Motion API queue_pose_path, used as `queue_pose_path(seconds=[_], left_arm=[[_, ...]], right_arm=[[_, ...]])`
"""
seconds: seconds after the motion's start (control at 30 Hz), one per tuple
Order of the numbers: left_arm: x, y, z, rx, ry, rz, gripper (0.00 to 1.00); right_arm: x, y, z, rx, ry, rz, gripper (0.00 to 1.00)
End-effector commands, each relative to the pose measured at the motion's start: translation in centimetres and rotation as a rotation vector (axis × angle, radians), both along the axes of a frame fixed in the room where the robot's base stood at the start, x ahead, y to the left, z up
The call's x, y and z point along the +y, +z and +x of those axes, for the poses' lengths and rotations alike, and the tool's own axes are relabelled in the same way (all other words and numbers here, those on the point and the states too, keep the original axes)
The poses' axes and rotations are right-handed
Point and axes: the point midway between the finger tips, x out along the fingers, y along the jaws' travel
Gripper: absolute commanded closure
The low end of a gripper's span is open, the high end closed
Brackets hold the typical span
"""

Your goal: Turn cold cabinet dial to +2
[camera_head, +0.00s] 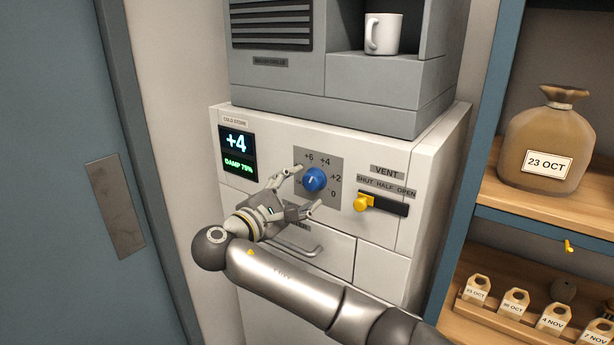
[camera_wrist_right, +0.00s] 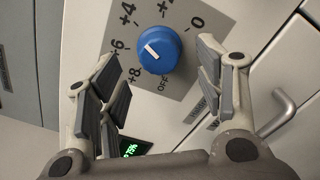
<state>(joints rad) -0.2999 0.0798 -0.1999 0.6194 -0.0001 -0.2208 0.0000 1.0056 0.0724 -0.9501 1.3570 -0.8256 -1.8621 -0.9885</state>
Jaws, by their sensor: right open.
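The blue round dial (camera_head: 315,179) sits on a grey scale plate on the white cold cabinet (camera_head: 290,138). The scale shows +6, +4, +2 and 0 around it. The cabinet display (camera_head: 236,142) reads +4 in blue, with a green damp line at 75% below. My right gripper (camera_head: 308,188) is open in front of the panel, one finger on each side of the dial. In the right wrist view the dial (camera_wrist_right: 161,50) lies between the spread fingers, with gaps on both sides. Its white pointer line slants to the upper left there. My left gripper is not in view.
A yellow vent slider (camera_head: 362,202) is right of the dial, at the SHUT end. A drawer handle (camera_head: 300,248) lies below, partly behind my arm. A grey machine with a white mug (camera_head: 383,34) stands on top. A shelf with a sack (camera_head: 548,135) is at right.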

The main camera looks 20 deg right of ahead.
Motion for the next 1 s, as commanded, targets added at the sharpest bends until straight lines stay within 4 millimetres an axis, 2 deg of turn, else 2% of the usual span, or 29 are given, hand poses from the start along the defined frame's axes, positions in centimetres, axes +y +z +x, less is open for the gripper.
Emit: queue_pose_path(seconds=[0.1, 0.23, 0.6, 0.9, 0.97, 1.0], left_arm=[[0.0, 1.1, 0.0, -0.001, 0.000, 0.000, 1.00], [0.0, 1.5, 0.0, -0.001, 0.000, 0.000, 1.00], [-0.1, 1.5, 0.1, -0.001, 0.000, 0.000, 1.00], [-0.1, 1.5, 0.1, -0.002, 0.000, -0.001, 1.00], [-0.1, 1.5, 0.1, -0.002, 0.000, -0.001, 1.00], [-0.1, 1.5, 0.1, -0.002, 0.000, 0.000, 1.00]], right_arm=[[-1.6, 0.3, 1.1, 0.002, -0.003, -0.001, 0.38], [-2.5, 0.1, 1.9, 0.000, 0.000, 0.000, 0.38], [-2.9, -0.1, 2.3, 0.000, 0.002, 0.002, 0.38], [-2.9, 0.0, 2.3, 0.000, 0.002, 0.002, 0.77], [-2.9, 0.0, 2.3, 0.000, 0.002, 0.002, 0.84], [-2.9, -0.1, 2.3, 0.000, 0.002, 0.002, 0.85]])
